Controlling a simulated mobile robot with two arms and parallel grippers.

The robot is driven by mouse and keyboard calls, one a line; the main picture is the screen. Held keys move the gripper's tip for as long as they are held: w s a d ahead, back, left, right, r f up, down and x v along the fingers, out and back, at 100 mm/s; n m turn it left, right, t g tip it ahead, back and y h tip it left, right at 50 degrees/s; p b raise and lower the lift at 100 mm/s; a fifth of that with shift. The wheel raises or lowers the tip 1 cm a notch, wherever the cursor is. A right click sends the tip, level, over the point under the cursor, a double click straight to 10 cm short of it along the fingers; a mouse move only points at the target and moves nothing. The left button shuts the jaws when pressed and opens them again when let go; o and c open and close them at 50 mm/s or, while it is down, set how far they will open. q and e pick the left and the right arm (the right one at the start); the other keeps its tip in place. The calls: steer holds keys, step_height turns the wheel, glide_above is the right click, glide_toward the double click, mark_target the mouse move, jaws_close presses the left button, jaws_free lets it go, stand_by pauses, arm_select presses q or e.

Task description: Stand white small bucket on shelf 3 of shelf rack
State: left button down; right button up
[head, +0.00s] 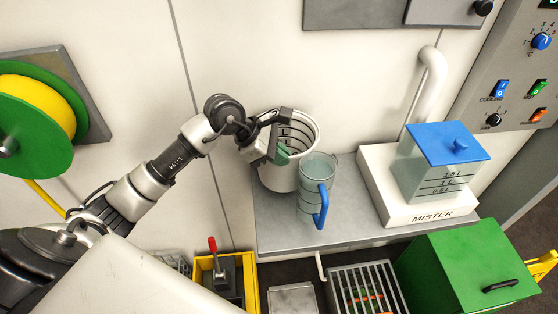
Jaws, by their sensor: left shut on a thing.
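The white small bucket (304,122) is at the left end of a grey counter, with dark graduation lines on its inner wall. My left gripper (281,150) is shut on the bucket's near left rim. The bucket looks roughly upright; I cannot tell whether its base touches the counter. My right gripper is not in view. I cannot make out a shelf rack with numbered shelves here.
A clear jug with a blue handle (322,206) stands close beside the bucket on the counter (275,236). A white mister (420,217) with a blue-lidded tank is at right. Below are a green box (468,262), a metal grate (366,292) and a yellow crate (249,285).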

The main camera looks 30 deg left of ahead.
arm_select(q)
steer(key=shift+s+f+p, duration=0.1)
steer(key=shift+f+p, duration=0.25)
steer(key=shift+f, duration=1.3)
steer(key=shift+f, duration=0.2)
steer(key=c, duration=1.3)
jaws_free()
steer(key=shift+r, duration=0.1)
steer(key=shift+r, duration=0.1)
